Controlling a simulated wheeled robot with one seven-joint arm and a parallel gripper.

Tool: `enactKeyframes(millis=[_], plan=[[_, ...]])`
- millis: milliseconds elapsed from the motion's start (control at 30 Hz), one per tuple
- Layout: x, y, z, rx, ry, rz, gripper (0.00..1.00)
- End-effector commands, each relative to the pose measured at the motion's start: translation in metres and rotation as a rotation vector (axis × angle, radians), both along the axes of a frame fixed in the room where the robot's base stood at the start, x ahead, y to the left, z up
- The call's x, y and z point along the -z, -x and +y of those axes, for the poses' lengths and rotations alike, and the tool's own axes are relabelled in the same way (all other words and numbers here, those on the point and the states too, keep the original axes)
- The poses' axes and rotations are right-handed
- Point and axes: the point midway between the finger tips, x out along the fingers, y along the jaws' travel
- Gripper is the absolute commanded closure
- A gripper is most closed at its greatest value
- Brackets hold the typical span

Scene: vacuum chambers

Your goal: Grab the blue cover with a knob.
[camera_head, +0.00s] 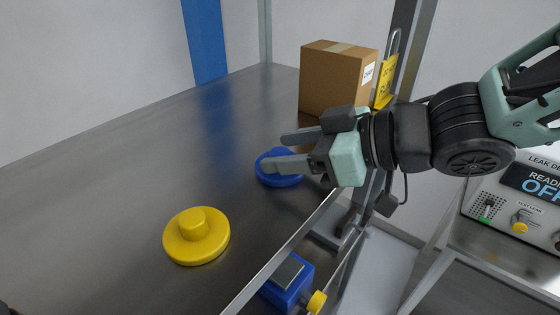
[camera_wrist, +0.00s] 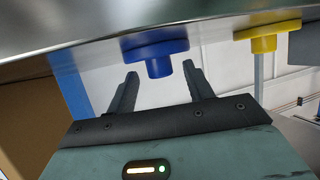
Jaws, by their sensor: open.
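The blue cover (camera_head: 284,180) is a round disc on the metal table, partly hidden behind my gripper in the head view. In the wrist view the blue cover (camera_wrist: 155,52) shows with its knob pointing between the two fingers, a little beyond their tips. My gripper (camera_head: 275,150) is open and empty; its fingers reach left, over or beside the blue cover in the head view. In the wrist view the gripper (camera_wrist: 160,72) has its fingers spread on either side of the knob's line. I see no clear contact.
A yellow knobbed cover (camera_head: 196,236) lies on the table (camera_head: 110,180) nearer the front. A cardboard box (camera_head: 335,80) and a yellow tag with a padlock (camera_head: 386,80) stand behind my gripper. A blue device with a yellow knob (camera_head: 290,282) is below the table's edge. The table's left is clear.

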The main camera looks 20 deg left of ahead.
Motion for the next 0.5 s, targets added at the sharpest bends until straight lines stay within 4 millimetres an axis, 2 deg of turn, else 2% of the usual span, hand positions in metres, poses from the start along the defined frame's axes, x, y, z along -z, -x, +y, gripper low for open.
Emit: enactKeyframes(millis=[100, 200, 500], plan=[[0.005, 0.001, 0.019, -0.004, 0.001, 0.005, 0.48], [0.010, -0.001, 0.029, -0.003, -0.001, 0.004, 0.48], [0.014, -0.003, 0.035, 0.000, 0.001, 0.001, 0.48]])
